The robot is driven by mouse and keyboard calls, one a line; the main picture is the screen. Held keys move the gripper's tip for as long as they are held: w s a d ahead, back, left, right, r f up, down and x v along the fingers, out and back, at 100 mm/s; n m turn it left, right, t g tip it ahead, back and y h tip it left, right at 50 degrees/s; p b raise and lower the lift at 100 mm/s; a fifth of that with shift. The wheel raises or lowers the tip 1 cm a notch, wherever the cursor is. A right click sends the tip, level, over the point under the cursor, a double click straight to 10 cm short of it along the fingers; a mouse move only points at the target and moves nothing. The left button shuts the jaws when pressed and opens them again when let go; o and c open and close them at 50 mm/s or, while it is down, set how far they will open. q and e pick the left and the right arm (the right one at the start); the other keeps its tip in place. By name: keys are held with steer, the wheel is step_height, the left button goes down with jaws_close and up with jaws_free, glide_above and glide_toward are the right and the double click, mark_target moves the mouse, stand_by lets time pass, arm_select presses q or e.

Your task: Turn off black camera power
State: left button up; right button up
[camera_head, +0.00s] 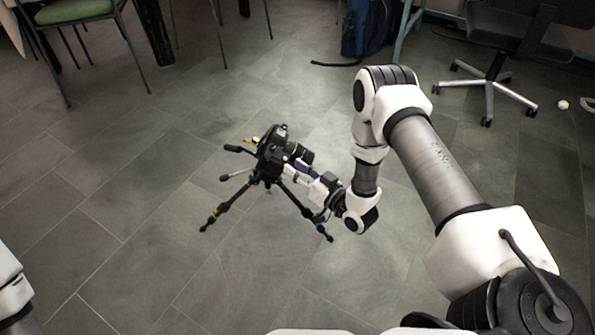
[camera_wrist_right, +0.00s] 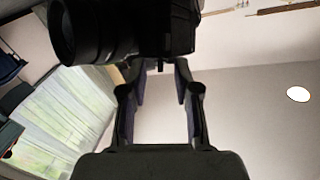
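A black camera (camera_head: 275,145) with a lens sits on top of a black tripod (camera_head: 233,203) that stands on the floor. My right gripper (camera_head: 292,166) reaches in from the right, just beside and below the camera. In the right wrist view the camera's dark body (camera_wrist_right: 168,25) and lens (camera_wrist_right: 85,30) fill the top. The fingers of my right gripper (camera_wrist_right: 158,80) stand apart just under it, with an empty gap between them. I cannot tell whether they touch the camera. The power switch is too small to make out. My left gripper is not in view.
A wheeled office chair (camera_head: 495,75) stands at the upper right, and a blue bag (camera_head: 368,28) at the top. A green-seated chair (camera_head: 75,12) is at the upper left. The tiled floor around the tripod is clear.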

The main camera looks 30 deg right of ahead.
jaws_close()
steer(key=shift+d+n, duration=0.1)
steer(key=shift+n, duration=0.2)
steer(key=n+y, duration=0.1)
steer(key=n+y+p, duration=0.1)
steer(key=y, duration=0.1)
steer(key=d+n+g+y, duration=0.1)
steer(key=shift+w+n+p, duration=0.25)
steer(key=shift+n+p, duration=0.05)
steer(key=shift+p, duration=0.05)
steer(key=shift+w+d+f+n+g+y, duration=0.15)
steer(key=shift+n+g+y, duration=0.15)
steer(key=shift+n+y, duration=0.25)
steer(key=shift+d+f+n+g+y, duration=0.15)
steer(key=shift+n+g+y, duration=0.15)
steer(key=shift+n+y, duration=0.2)
steer(key=shift+w+d+n+g+y, duration=0.15)
steer(key=shift+w+n+g+y, duration=0.05)
steer(key=shift+n+g+y, duration=0.55)
steer(key=shift+w+d+n+g+y, duration=0.15)
steer(key=shift+n+g+y, duration=0.5)
steer(key=shift+n, duration=0.25)
steer(key=shift+r, duration=0.1)
jaws_free()
